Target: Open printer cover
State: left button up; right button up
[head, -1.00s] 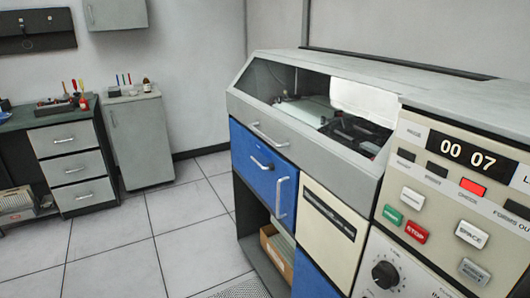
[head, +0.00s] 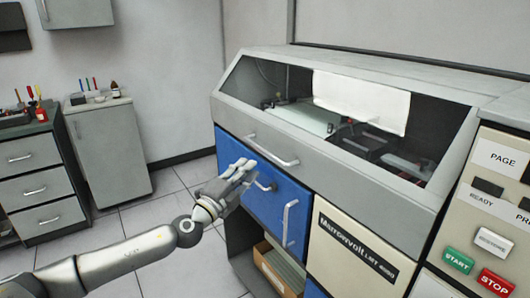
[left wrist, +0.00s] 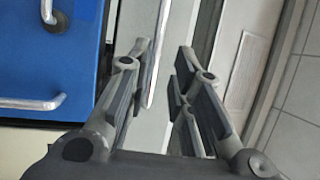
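The printer (head: 350,240) has a grey cover (head: 330,170) with a slanted clear window, and it looks shut. A metal bar handle (head: 272,152) runs along the cover's front edge. My left gripper (head: 246,168) is in front of the blue panel, just below and left of the cover handle in the head view. In the left wrist view its two fingers (left wrist: 165,50) are apart, with no object clearly held. Contact with the handle cannot be told. My right gripper is not in view.
Below the cover, the blue panel (head: 262,205) has handles of its own, and a cream panel (head: 345,255) is beside it. Control buttons (head: 460,260) are at the right. A grey cabinet (head: 110,155) and a drawer unit (head: 35,180) stand left. Tiled floor between is clear.

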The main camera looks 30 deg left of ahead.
aim_at(263, 152)
pick_arm(q)
jog(key=w, duration=0.3)
jog(key=w+r+p, duration=0.1)
jog(key=w, duration=0.1)
jog(key=w+p, duration=0.1)
jog(key=w, duration=0.2)
jog(key=shift+w+a+r, duration=0.2)
jog(key=shift+w, duration=0.15)
jog(key=shift+w+r+p, duration=0.1)
jog(key=shift+w+p, duration=0.2)
jog(key=shift+w, duration=0.45)
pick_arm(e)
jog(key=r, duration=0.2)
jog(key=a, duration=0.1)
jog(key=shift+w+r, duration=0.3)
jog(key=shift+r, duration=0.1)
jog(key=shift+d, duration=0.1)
pick_arm(q)
jog(key=shift+c, duration=0.5)
grip_shut()
